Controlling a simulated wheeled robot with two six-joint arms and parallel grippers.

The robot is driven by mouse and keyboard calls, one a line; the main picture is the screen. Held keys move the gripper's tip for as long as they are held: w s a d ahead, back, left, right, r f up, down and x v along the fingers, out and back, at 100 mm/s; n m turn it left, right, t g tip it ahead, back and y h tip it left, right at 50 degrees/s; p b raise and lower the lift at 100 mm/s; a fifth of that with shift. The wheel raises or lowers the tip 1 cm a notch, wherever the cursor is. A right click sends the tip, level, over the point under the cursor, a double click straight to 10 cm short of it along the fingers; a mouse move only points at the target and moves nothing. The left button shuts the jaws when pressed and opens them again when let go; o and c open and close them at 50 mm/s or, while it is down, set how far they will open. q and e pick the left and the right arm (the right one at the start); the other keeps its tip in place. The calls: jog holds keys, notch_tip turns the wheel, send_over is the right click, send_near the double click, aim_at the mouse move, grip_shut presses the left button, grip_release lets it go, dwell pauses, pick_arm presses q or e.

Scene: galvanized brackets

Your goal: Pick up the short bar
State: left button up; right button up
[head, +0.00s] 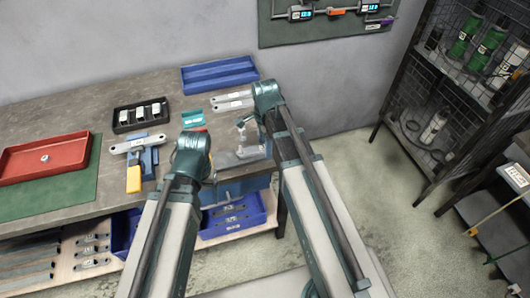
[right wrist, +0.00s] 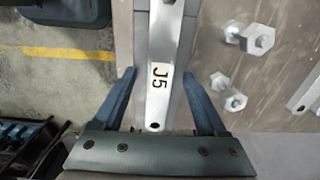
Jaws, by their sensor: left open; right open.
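A silvery flat bar marked J5 (right wrist: 163,40) lies along a grey strip in the right wrist view. Its near end lies between the two blue fingers of my right gripper (right wrist: 158,105), which is open with a gap on both sides of the bar. I cannot tell the bar's full length, as it runs out of the top of that view. In the head view a pale label shows near the bench's right end (head: 250,152), partly behind my right arm. Both grippers' fingers are hidden behind my arms there. Another labelled bar (head: 122,147) lies across a blue fixture.
Large hex bolts (right wrist: 258,40) lie right of the J5 bar. Two labelled bars (head: 232,104) lie farther back, near a blue tray (head: 219,88). A red tray (head: 20,163), a black holder (head: 119,119) and a yellow handle (head: 133,180) are left. Blue bins (head: 257,217) sit below.

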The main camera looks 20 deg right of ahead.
grip_shut()
dwell(0.3)
jog(key=shift+r, duration=0.2)
